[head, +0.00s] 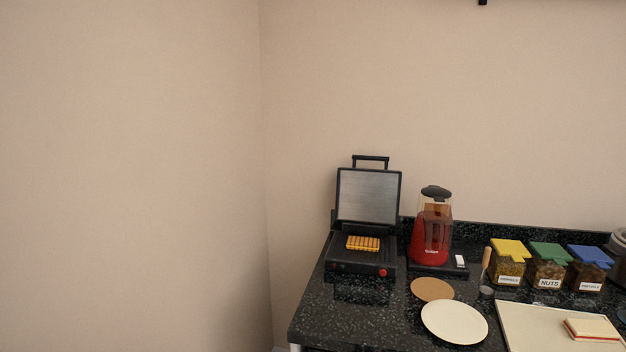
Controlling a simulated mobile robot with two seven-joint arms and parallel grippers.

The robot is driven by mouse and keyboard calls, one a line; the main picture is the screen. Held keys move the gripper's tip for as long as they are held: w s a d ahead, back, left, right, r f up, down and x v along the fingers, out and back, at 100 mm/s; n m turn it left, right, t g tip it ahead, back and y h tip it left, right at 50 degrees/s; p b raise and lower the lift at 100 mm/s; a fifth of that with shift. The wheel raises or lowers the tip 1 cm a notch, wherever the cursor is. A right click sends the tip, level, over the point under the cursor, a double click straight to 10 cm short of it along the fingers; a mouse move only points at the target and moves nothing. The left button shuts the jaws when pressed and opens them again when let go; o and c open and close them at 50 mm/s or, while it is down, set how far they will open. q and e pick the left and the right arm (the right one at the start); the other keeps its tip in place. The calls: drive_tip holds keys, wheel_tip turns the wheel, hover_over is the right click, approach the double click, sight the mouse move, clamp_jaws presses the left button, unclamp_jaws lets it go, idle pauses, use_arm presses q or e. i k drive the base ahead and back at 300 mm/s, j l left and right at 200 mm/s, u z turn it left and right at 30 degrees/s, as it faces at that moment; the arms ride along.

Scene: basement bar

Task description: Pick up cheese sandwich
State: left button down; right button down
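A small yellow-orange slab with dark lines (362,243) lies on the lower plate of an open black press grill (350,268); it looks like a grilled sandwich. A second flat, layered item (592,329), pale on top with a reddish edge, lies on a light board (530,333) at the lower right. I cannot tell for certain which of the two is the cheese sandwich. Neither of my grippers shows in the head view.
On the dark speckled counter (320,315) stand a red appliance with a clear top (432,235), a brown disc (432,289), a cream plate (454,322) and several lidded containers (549,272). A beige wall rises behind. The counter's front-left corner is clear.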

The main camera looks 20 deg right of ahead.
sight(353, 243)
drive_tip(key=i+l+z, duration=0.2)
drive_tip(key=l, duration=0.25)
drive_tip(key=i+l+z, duration=0.15)
drive_tip(key=i+l, duration=0.15)
drive_tip(key=l, duration=0.15)
drive_tip(key=i+l+z, duration=0.2)
drive_tip(key=l, duration=0.2)
drive_tip(key=i+l, duration=0.05)
